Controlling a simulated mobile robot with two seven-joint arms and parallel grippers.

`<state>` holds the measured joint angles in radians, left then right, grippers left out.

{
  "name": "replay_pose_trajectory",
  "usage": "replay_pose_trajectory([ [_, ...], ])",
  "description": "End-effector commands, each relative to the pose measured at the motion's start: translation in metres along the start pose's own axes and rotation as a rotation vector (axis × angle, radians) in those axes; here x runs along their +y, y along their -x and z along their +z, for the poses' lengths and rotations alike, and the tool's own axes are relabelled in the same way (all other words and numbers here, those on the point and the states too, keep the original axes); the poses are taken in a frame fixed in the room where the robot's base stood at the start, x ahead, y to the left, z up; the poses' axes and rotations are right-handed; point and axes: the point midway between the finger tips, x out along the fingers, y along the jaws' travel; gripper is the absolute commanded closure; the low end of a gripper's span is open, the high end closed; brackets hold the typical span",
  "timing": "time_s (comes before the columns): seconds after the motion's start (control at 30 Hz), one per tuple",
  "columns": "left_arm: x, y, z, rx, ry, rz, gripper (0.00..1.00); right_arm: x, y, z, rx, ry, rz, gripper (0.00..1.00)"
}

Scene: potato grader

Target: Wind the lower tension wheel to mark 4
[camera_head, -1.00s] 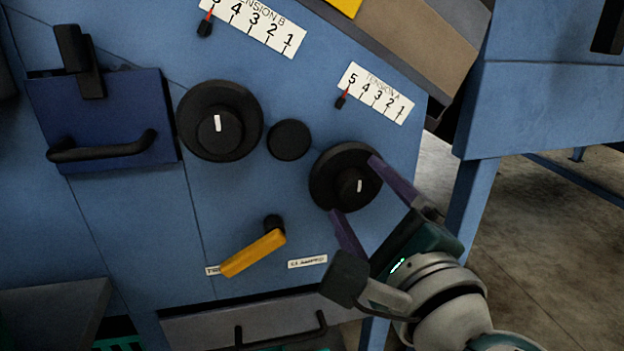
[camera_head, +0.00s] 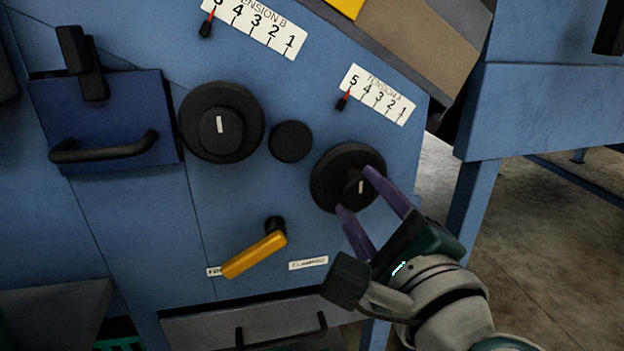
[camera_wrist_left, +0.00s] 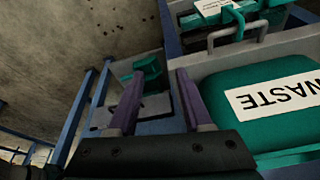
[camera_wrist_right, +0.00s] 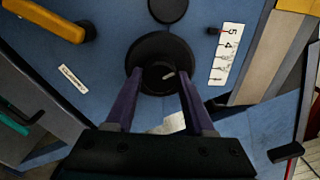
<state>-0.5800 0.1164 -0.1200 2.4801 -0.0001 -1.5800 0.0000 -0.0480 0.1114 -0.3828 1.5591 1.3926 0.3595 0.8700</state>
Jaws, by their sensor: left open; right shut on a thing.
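The lower tension wheel (camera_head: 329,172) is a black disc with a raised hub and a white line, on the blue panel. My right gripper (camera_head: 358,191) is shut on its hub, one purple finger on each side. The right wrist view also shows the wheel (camera_wrist_right: 180,47) between the fingers. Above it, the TENSION A scale (camera_head: 380,97) runs from 5 at left to 1 at right. My left gripper (camera_wrist_left: 160,105) is open and empty in the left wrist view, and out of the head view.
The upper wheel (camera_head: 190,120) and a round black knob (camera_head: 290,141) are to the left. A yellow lever (camera_head: 254,254) is below left. A TENSION B scale (camera_head: 262,25) is above. A green WASTE bin (camera_wrist_left: 225,100) is beside my left gripper.

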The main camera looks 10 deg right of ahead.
Motion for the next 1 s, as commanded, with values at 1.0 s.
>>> replay_pose_trajectory([
  [1.0,-0.002,0.033,-0.011,0.0,-0.002,-0.002,0.5,-0.002,0.0,0.001,0.001,0.68,0.0,1.0],
])
